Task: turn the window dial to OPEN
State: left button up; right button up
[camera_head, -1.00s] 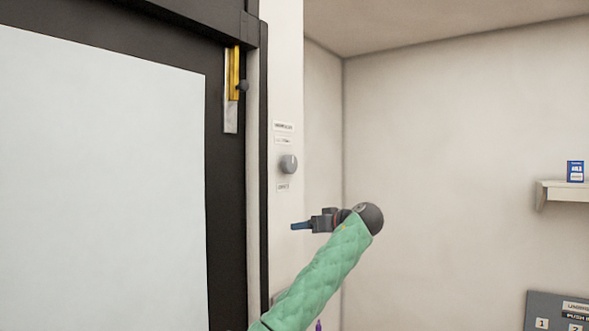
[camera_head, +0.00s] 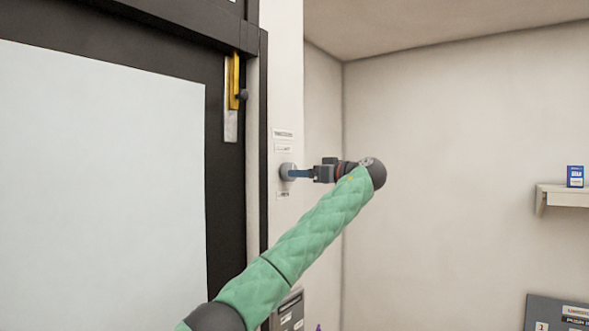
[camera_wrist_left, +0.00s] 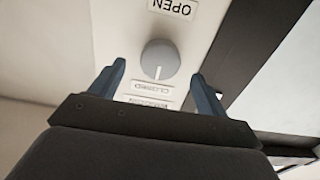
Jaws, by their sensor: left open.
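The window dial (camera_head: 285,171) is a round grey knob on the white wall strip right of the dark door frame. In the left wrist view, which is upside down, the dial (camera_wrist_left: 160,60) has a white mark toward the CLOSED label (camera_wrist_left: 152,86). The OPEN label (camera_wrist_left: 172,8) is on the opposite side. My left gripper (camera_head: 293,174) is level with the dial, its blue fingertips overlapping it in the head view. In the wrist view my left gripper (camera_wrist_left: 158,75) is open, with one finger on each side of the dial. Contact cannot be told. My right gripper is out of view.
A dark-framed panel (camera_head: 110,180) with a yellow and silver latch (camera_head: 233,95) stands left of the dial. A shelf (camera_head: 565,194) with a small blue box (camera_head: 575,177) is at far right, above a grey sign (camera_head: 560,312).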

pick_arm(q)
jog(key=shift+p+x, duration=1.1)
jog(key=shift+x, duration=1.05)
jog(key=c, duration=1)
